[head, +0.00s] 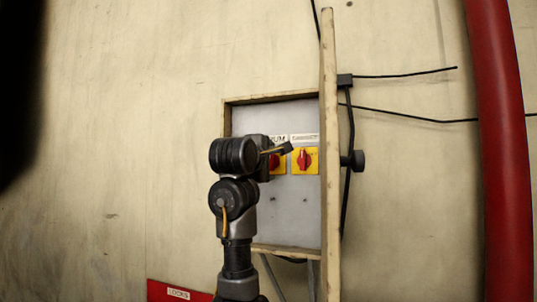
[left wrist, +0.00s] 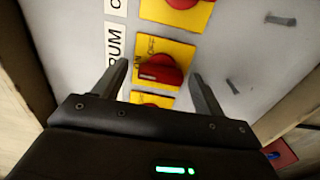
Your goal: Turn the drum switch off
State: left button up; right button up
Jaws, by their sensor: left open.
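The drum switch is a red knob on a yellow plate; its knob (left wrist: 158,70) shows in the left wrist view beside a label (left wrist: 115,42) reading "RUM". The plate bears "ON" and "OFF" print. In the head view the drum switch (head: 278,164) is partly hidden behind my left gripper (head: 287,148). In the left wrist view my left gripper (left wrist: 160,72) is open, with one finger on each side of the knob in the picture. I cannot tell whether they touch it. My right gripper is not in view.
A second red switch (head: 304,160) on a yellow plate sits just right of the drum switch. Both are on a grey panel (head: 290,220) in a wooden frame, with a projecting board (head: 329,200) at its right. A red pipe (head: 500,150) stands at the far right.

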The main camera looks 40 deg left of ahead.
pick_arm(q)
jog(key=shift+w+f, duration=0.1)
jog(key=shift+w, duration=0.05)
jog(key=c, duration=1)
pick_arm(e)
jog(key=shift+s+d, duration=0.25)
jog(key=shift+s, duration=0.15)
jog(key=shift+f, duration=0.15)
pick_arm(q)
jog(key=shift+m+b, duration=5.1)
jog(key=shift+m, duration=3.8)
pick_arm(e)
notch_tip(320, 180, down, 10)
